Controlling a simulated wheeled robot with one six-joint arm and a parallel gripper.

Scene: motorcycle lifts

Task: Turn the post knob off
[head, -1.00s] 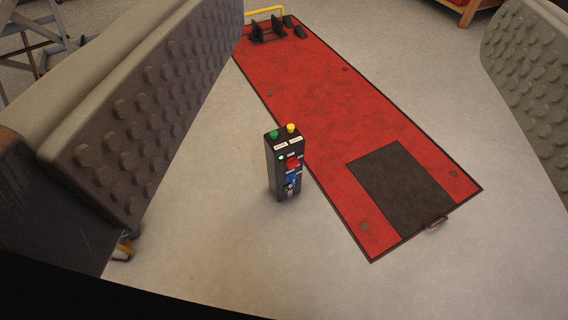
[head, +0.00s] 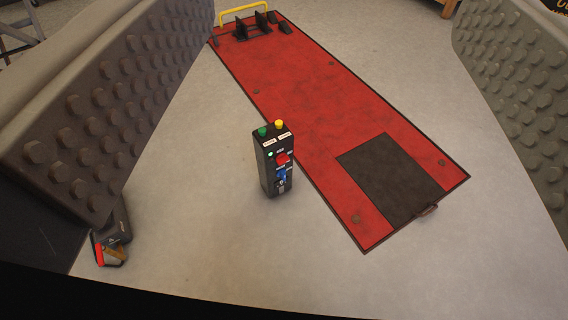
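The black control post (head: 273,160) stands upright on the floor near the middle of the head view, beside the red lift. Its top has a green button and a yellow button. The knob's exact setting is too small to tell. My gripper (head: 325,130) shows as two large grey studded fingers at the left and right edges. It is open with nothing between the fingers near the camera. The post appears farther off, between them and apart from both.
The red lift platform (head: 300,85) with a dark plate (head: 396,180) lies right of the post. A yellow hoop (head: 244,12) and black wheel chock stand at its far end. A small dark and red object (head: 110,245) lies lower left. The floor in front of the post is clear.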

